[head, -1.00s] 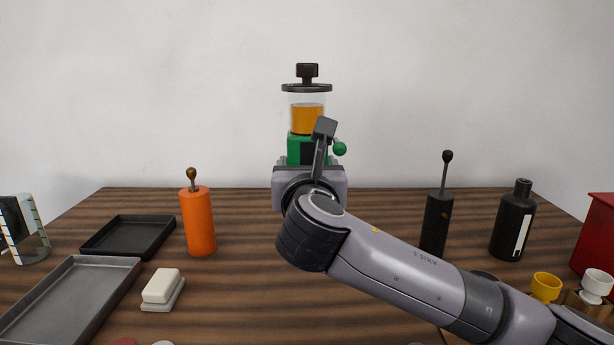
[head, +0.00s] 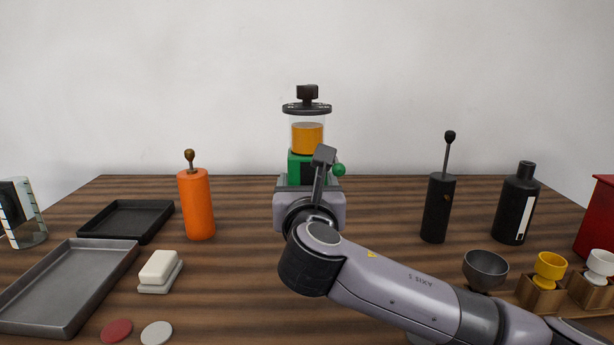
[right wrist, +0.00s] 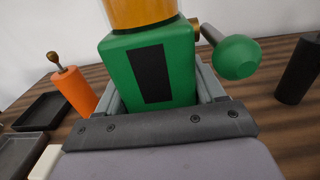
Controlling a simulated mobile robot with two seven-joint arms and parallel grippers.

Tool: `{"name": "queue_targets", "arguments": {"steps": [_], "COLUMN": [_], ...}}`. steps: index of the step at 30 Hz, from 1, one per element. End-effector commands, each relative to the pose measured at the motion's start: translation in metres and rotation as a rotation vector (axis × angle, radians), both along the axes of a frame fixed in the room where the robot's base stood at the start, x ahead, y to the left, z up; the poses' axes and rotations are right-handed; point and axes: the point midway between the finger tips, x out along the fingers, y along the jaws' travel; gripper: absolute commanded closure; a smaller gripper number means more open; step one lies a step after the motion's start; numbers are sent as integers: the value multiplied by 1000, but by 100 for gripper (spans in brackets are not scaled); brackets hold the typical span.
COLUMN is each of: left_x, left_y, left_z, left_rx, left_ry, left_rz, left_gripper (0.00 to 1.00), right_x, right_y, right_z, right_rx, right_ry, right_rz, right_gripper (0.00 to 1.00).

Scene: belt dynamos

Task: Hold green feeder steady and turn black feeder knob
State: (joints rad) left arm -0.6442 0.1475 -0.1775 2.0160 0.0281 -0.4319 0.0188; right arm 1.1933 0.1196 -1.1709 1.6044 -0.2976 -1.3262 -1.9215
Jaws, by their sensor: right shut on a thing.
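The green feeder (head: 296,168) is upright in the middle of the head view. It has a clear jar (head: 307,138) of orange contents, a dark lid (head: 307,108) and a black knob (head: 307,92) on top. A green ball handle (head: 339,170) sticks out on its right side, seen large in the right wrist view (right wrist: 237,58). My right gripper (right wrist: 160,88) is shut on the green body, a finger on each side. My own wrist hides the feeder's lower part in the head view, so I cannot tell whether it touches the table. My left gripper is not in view.
An orange cylinder (head: 196,208) and a white block (head: 158,268) stand left, near a black tray (head: 125,237) and a grey tray (head: 60,325). A black cylinder (head: 437,215), black bottle (head: 515,210), bowl (head: 486,266) and yellow cup (head: 550,268) stand right.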

Motion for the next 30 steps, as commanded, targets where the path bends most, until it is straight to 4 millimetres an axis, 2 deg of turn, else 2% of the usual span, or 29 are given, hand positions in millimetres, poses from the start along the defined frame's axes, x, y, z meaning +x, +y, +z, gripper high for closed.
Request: {"name": "queue_targets", "arguments": {"steps": [14, 30], "left_x": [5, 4], "left_y": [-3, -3], "left_z": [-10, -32], "left_rx": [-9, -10], "left_ry": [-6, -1], "left_rz": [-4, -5], "left_gripper": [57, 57], "right_x": [0, 0], "right_y": [0, 0], "right_z": [-44, -93], "right_rx": [1, 0], "right_ry": [-6, -6], "right_rz": [1, 1], "right_gripper": [94, 94]}}
